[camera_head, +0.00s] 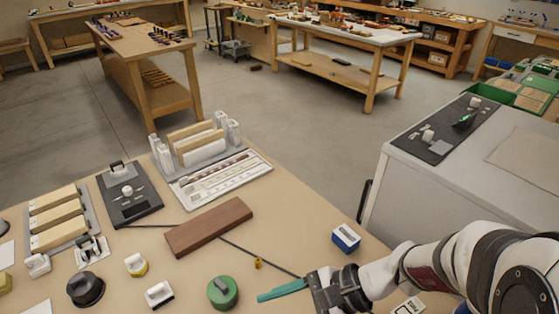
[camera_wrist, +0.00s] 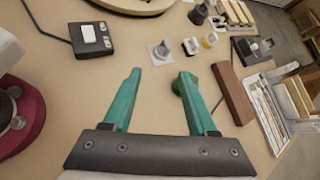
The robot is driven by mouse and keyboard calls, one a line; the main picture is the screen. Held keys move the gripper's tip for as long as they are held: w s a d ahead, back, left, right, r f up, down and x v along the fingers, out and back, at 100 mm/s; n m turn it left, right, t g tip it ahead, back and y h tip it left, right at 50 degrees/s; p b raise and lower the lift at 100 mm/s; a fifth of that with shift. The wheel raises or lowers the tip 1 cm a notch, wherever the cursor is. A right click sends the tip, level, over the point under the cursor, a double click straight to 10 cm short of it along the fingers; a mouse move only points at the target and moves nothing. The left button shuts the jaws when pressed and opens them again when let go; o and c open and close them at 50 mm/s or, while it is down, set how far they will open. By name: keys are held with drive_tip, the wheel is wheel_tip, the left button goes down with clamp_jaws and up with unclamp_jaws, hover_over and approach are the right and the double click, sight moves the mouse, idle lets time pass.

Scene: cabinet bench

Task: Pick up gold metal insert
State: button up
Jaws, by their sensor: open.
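The gold metal insert (camera_head: 258,263) is a tiny gold cylinder on the tan bench in the head view. It stands in front of the brown block (camera_head: 208,227), close to a dark cord. I cannot make it out in the wrist view. My gripper (camera_head: 262,297) comes in from the right with teal fingers, below and close to the insert in the head view. In the wrist view my gripper (camera_wrist: 161,76) has its two fingers wide apart with nothing between the tips. How high the fingers are above the bench is hard to tell.
A green round object (camera_head: 223,291) lies left of my fingers. A blue-and-white box (camera_head: 346,238) stands to the right. A white tray (camera_head: 222,178) with upright racks, a black device (camera_head: 128,194) and a yellow-based piece (camera_head: 136,264) lie farther left. Bare bench surrounds the insert.

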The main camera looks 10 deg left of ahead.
drive_tip(key=w+d+f+m+t+y, duration=0.2)
drive_tip(key=w+f+m+t, duration=0.3)
drive_tip(key=w+f+m, duration=0.4)
drive_tip(key=m+t+h, duration=0.1)
drive_tip(key=m+t, duration=0.2)
approach(258, 260)
drive_tip(key=x, duration=1)
drive_tip(key=shift+f, duration=0.4)
drive_tip(key=shift+s, duration=0.1)
clamp_jaws()
